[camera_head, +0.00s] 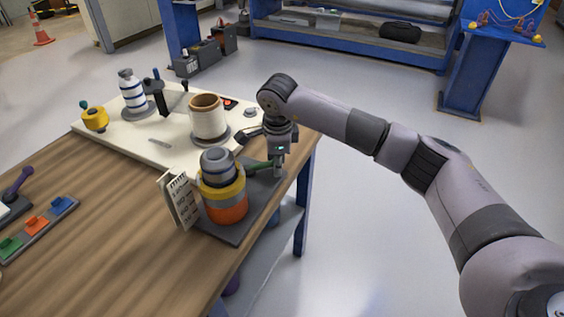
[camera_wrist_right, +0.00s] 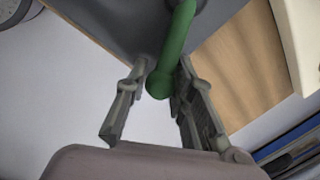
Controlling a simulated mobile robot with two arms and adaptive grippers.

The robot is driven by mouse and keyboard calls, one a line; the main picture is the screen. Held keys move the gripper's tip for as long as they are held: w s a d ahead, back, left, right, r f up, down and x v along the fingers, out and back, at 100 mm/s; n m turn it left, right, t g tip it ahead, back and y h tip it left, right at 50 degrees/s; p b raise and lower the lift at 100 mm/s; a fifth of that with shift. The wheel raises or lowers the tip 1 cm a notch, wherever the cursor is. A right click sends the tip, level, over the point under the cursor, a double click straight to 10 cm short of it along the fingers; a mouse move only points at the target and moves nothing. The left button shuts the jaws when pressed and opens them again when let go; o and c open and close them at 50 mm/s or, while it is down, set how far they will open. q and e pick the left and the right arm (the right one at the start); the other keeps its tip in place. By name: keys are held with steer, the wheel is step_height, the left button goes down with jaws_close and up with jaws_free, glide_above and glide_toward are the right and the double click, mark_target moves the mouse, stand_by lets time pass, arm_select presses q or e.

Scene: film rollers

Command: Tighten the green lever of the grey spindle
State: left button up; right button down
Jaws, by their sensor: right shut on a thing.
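The grey spindle (camera_head: 218,164) stands upright on a dark plate (camera_head: 240,232) near the table's right edge, with yellow and orange rings around its lower part. Its green lever (camera_head: 257,165) sticks out to the right. My right gripper (camera_head: 277,168) is at the outer end of the lever. In the right wrist view the lever (camera_wrist_right: 178,45) comes down from the top, and its rounded end lies between the two fingers (camera_wrist_right: 160,95). The gripper is shut on the lever. My left gripper is not in view.
A white board (camera_head: 150,140) behind the spindle carries a brown-rimmed roll (camera_head: 208,118), a blue-banded roll (camera_head: 132,92) and a yellow spool (camera_head: 94,118). A small calendar (camera_head: 181,200) stands close left of the spindle. Coloured clips (camera_head: 37,225) lie at the left. Open floor is right.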

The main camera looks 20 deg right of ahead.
steer(key=shift+a, duration=0.1)
steer(key=c, duration=1.3)
jaws_free()
steer(key=shift+c, duration=0.2)
step_height(320, 180, up, 12)
steer(key=s, duration=0.2)
steer(key=shift+a, duration=0.3)
steer(key=shift+s+f, duration=0.1)
steer(key=shift+f, duration=0.05)
